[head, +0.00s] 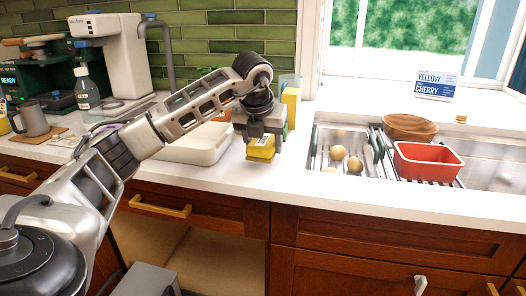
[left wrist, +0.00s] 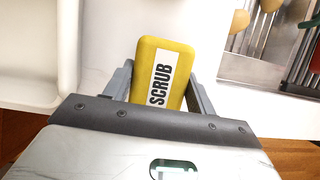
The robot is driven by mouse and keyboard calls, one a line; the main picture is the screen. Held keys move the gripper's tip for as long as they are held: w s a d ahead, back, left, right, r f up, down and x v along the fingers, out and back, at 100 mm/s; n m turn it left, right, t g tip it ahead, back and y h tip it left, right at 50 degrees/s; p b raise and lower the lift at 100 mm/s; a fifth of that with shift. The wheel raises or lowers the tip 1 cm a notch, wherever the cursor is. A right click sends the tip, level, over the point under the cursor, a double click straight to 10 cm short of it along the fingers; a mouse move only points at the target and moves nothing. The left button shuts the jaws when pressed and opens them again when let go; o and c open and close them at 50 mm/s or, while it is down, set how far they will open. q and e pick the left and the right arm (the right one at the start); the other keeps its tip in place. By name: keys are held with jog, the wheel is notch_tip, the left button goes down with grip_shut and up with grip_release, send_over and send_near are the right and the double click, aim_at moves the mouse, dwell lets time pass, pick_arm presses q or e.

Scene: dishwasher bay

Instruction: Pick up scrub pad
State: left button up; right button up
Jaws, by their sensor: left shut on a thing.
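The yellow scrub pad (head: 261,148) with a white label is between the fingers of my left gripper (head: 260,139), over the front part of the white counter. In the left wrist view the scrub pad (left wrist: 163,73) shows its "SCRUB" label, and a grey finger of my left gripper (left wrist: 160,90) lies on each side of it. The gripper is shut on the pad. From these views I cannot tell how far the pad is above the counter. My right gripper is not in view.
Right of the pad is a sink (head: 315,155) with several round tan items (head: 337,152), a red tub (head: 428,161) and a wooden bowl (head: 410,126). A white tray (head: 190,143) lies to the left. A yellow box (head: 291,104) stands behind. Bare counter (head: 225,173) lies in front.

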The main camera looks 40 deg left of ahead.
pick_arm(q)
jog(key=s+d+r, duration=0.1)
jog(key=r, duration=0.1)
jog(key=s+d+r, duration=0.1)
jog(key=r, duration=0.1)
jog(key=s+d+r, duration=0.1)
jog(key=r, duration=0.1)
jog(key=shift+d, duration=0.3)
jog(key=s+d+r+p, duration=0.2)
jog(key=s+d+r, duration=0.2)
jog(key=s+d, duration=0.2)
jog(key=shift+s+d, duration=0.15)
jog(key=shift+d, duration=0.35)
jog(key=shift+o, duration=0.5)
